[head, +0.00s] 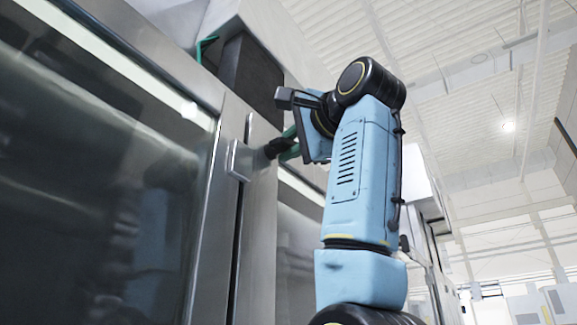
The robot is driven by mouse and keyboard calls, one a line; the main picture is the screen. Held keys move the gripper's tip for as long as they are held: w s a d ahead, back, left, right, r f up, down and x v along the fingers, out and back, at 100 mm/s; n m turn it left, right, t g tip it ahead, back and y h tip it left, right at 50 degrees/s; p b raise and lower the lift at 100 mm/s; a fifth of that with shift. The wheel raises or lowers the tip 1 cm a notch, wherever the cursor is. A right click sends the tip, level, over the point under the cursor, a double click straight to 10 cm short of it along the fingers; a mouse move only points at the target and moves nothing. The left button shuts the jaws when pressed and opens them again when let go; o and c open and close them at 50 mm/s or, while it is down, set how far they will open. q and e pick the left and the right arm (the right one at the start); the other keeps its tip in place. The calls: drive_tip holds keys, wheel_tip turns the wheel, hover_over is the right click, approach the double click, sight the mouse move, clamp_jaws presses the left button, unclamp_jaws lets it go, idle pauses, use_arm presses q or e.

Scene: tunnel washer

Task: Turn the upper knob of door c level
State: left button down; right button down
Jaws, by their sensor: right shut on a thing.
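My right gripper (280,148) reaches in from the right, its wrist in front of the door's edge. It is shut on a small dark knob that stands out from the steel door frame, beside a square metal latch plate (237,160). The fingers and my wrist hide most of the knob, so its exact angle cannot be made out. Door with a large dark glass pane (90,180) fills the left; a narrow vertical gap runs beside the latch plate. No door letter is readable. My left gripper is not in view.
A second glazed steel panel (298,235) stands right of the gap, partly behind my right arm. A dark box (250,78) and a green bracket (204,47) are above the door. Open hall space lies at the right.

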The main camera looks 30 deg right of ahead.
drive_tip(key=shift+m+g+p, duration=0.55)
drive_tip(key=shift+m+g, duration=0.15)
drive_tip(key=shift+m, duration=1.2)
drive_tip(key=shift+f, duration=0.1)
drive_tip(key=c, duration=1.5)
unclamp_jaws()
drive_tip(key=s+b, duration=0.4)
drive_tip(key=s, duration=0.9)
drive_tip(key=shift+s, duration=0.3)
drive_tip(key=shift+o, duration=0.3)
drive_tip(key=shift+w, duration=0.1)
